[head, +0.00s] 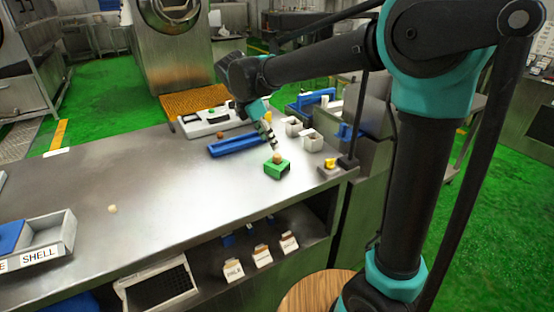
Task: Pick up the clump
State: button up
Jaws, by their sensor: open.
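A small tan lump (277,158) sits on top of a green block (277,168) near the right end of the metal counter. A similar pale lump (112,209) lies alone on the bare counter at left. No label shows which of them is the clump. My gripper (273,146) points down just above the green block and its tan lump. It looks empty and is open. The gap between fingertips and tan lump is too small in the picture to tell whether they touch.
A blue tray (236,145) lies left of my gripper, with a white panel (205,122) behind it. Small pale cups (313,141) and a grey block with a yellow top (330,169) stand at right. A bin marked SHELL (52,235) stands at left. The middle counter is clear.

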aim_at(276, 155)
jog(key=x, duration=0.8)
jog(key=shift+w+a+f, duration=0.1)
jog(key=shift+w+f, duration=0.05)
jog(key=c, duration=0.9)
